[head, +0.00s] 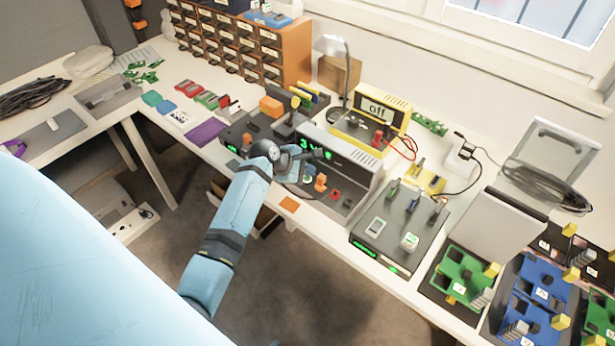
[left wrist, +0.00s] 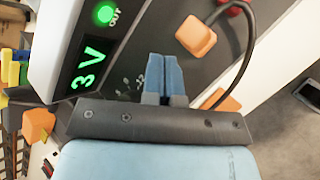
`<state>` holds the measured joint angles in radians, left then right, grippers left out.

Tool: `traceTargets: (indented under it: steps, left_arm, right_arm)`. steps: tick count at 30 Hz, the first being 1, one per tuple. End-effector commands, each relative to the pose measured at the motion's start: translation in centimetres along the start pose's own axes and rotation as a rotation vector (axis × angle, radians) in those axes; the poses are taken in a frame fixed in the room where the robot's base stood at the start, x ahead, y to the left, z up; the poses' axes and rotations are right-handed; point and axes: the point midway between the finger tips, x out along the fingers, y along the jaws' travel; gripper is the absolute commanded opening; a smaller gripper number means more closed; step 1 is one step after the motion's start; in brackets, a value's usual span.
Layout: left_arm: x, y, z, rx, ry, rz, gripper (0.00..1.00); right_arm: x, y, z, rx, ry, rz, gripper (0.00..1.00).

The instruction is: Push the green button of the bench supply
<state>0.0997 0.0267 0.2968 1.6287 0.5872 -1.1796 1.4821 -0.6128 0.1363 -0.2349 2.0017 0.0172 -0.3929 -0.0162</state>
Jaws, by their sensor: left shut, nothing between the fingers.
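The bench supply (head: 352,150) is a grey box with green digits, in the middle of the bench in the head view. In the left wrist view its display (left wrist: 88,64) reads 3 V. The lit round green button (left wrist: 104,13), marked OUT, is at the top of that view. It shows small in the head view (head: 328,155). My left gripper (left wrist: 163,72) is shut and empty, its blue fingertips together over the supply's dark lower deck, apart from the button in the picture. In the head view the gripper (head: 308,176) is partly hidden. My right gripper is out of view.
Orange knobs (left wrist: 197,36) and a dark cable (left wrist: 243,62) lie near my fingers. A yellow meter reading off (head: 378,108) stands behind the supply. A dark unit with switches (head: 390,232) stands to its right. A wooden drawer cabinet (head: 285,52) is at the back left.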

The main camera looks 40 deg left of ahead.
Motion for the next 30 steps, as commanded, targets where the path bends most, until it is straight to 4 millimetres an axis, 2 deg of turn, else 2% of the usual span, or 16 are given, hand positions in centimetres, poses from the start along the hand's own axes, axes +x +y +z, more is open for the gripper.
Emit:
traceTargets:
  steps: [10,30]
  left_arm:
    - [0.58,-0.45,-0.43,-0.001,0.000,0.000,0.00]
    - [0.48,-0.38,-0.35,-0.001,0.000,-0.001,0.00]
  right_arm:
    - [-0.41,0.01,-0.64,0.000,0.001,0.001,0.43]
    - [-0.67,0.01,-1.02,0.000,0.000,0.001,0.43]
